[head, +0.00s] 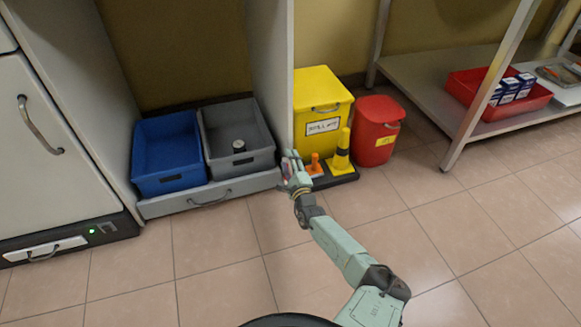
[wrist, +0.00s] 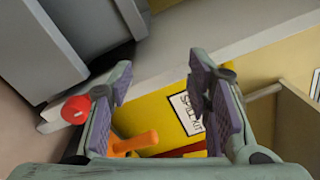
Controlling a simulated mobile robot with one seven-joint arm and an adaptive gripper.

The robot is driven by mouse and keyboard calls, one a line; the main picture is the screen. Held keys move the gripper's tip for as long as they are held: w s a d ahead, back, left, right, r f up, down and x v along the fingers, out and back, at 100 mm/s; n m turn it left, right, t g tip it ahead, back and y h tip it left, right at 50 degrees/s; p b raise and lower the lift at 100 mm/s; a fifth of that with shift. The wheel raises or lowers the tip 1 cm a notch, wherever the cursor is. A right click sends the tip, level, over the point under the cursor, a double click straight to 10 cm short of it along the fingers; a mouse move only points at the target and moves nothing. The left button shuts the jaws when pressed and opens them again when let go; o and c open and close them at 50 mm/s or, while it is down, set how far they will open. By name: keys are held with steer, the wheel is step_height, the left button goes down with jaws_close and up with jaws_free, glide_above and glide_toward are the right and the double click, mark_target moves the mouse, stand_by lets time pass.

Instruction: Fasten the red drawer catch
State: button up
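The red catch (wrist: 76,109) is a round red knob at the lower end of a pale grey cabinet panel (wrist: 150,70) in the wrist view. In the head view my gripper largely covers that spot. The low drawer (head: 170,206) has a grey front with a bar handle, left of my gripper. My gripper (head: 291,163) is at the foot of the panel, beside the drawer's right end. In the wrist view my gripper (wrist: 160,85) is open with nothing between its fingers. The knob lies just outside the left finger; contact cannot be told. Whether the catch is fastened cannot be told.
A blue bin (head: 168,155) and a grey bin (head: 238,135) stand on the drawer. The tiled floor in front is clear.

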steer(key=p+v, duration=0.9)
steer(key=v, duration=0.3)
steer(key=shift+s, duration=0.25)
stand_by(0.5)
steer(key=shift+r+p, duration=0.15)
steer(key=shift+p, duration=0.25)
